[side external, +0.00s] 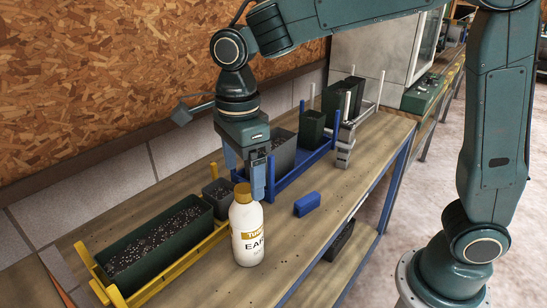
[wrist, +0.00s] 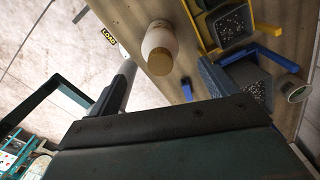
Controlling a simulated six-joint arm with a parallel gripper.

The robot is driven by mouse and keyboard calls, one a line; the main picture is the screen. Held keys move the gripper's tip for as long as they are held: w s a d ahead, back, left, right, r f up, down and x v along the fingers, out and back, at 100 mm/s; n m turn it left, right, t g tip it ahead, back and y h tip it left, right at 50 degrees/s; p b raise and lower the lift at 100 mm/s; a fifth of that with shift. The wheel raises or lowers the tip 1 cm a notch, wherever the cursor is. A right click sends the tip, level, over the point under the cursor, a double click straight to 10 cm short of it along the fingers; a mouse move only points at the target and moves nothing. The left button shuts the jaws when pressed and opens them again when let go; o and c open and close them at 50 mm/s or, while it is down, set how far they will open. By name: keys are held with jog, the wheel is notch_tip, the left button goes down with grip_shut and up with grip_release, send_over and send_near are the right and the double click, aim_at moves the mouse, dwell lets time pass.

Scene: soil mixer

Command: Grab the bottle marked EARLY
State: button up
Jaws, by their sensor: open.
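A white bottle (side external: 247,228) with a gold cap stands upright on the wooden bench, at its near side. Its label has a yellow band and the letters "EAR" show, with the rest turned out of sight. The bottle also shows at the top middle of the wrist view (wrist: 158,36), cap toward the camera. My gripper (side external: 252,184) points down, open and with nothing seen between its fingers. In the side view its fingertips appear just behind and above the bottle's cap. I cannot tell the exact gap between them.
A long green planter of soil (side external: 160,245) sits in a yellow rack (side external: 183,265) left of the bottle, with a small soil pot (side external: 218,190) behind. A blue block (side external: 307,204) lies to the right. Blue and grey racks with pots stand farther back. The bench front is clear.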

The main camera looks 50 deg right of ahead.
aim_at(245, 201)
jog(key=shift+f, duration=1.35)
jog(key=shift+f, duration=2.6)
jog(key=shift+r, duration=0.1)
grip_shut()
jog(key=shift+r, duration=0.1)
